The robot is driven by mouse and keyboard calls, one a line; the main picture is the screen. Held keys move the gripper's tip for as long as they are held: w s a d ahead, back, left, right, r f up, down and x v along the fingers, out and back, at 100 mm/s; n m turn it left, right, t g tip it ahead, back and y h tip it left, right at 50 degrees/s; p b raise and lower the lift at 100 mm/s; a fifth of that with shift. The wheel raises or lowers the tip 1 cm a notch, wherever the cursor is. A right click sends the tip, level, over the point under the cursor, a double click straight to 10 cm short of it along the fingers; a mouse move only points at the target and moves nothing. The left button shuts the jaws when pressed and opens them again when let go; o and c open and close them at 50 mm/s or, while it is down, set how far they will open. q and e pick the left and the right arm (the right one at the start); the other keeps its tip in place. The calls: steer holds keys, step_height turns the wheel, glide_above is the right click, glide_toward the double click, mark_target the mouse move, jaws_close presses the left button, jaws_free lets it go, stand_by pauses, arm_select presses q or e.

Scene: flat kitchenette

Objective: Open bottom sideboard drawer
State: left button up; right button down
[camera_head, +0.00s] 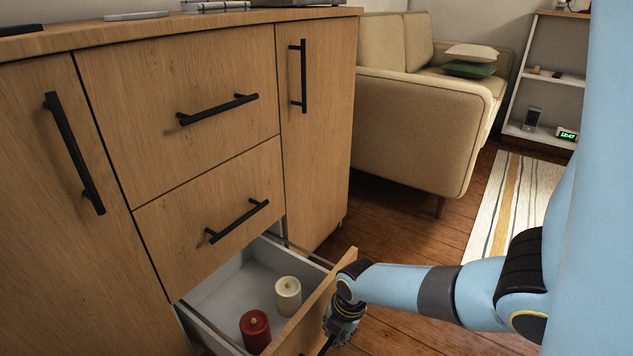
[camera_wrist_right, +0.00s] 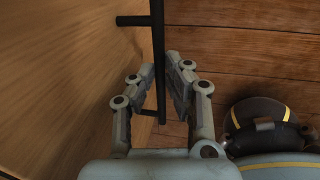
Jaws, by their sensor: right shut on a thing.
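The bottom sideboard drawer (camera_head: 222,294) stands pulled out from the wooden sideboard (camera_head: 50,250), and its light grey inside shows. A red candle (camera_head: 255,332) and a cream candle (camera_head: 288,296) stand upright in it. My right gripper (camera_head: 338,326) is at the outer side of the drawer front (camera_head: 309,318). In the right wrist view, its two fingers (camera_wrist_right: 157,95) are on either side of the black bar handle (camera_wrist_right: 159,45), shut on it. The handle is mostly hidden behind the gripper in the head view. My left gripper is not in view.
Two closed drawers with black handles (camera_head: 218,109) (camera_head: 237,221) are above the open one. Closed doors flank them. A beige sofa (camera_head: 420,125) stands behind at the right, with a striped rug (camera_head: 510,205) in front. Wooden floor (camera_head: 395,235) is free between sideboard and rug.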

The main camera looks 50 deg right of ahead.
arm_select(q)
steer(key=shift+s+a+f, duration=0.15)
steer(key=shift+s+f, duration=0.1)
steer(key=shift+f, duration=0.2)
arm_select(e)
steer(key=shift+s+d, duration=0.1)
steer(key=shift+s, duration=1.05)
steer(key=c, duration=1.4)
jaws_free()
steer(key=r, duration=0.4)
steer(key=s+r, duration=0.1)
steer(key=r, duration=0.3)
steer(key=s+r, duration=0.1)
steer(key=r, duration=0.2)
steer(key=shift+s+r, duration=0.15)
steer(key=shift+r, duration=0.25)
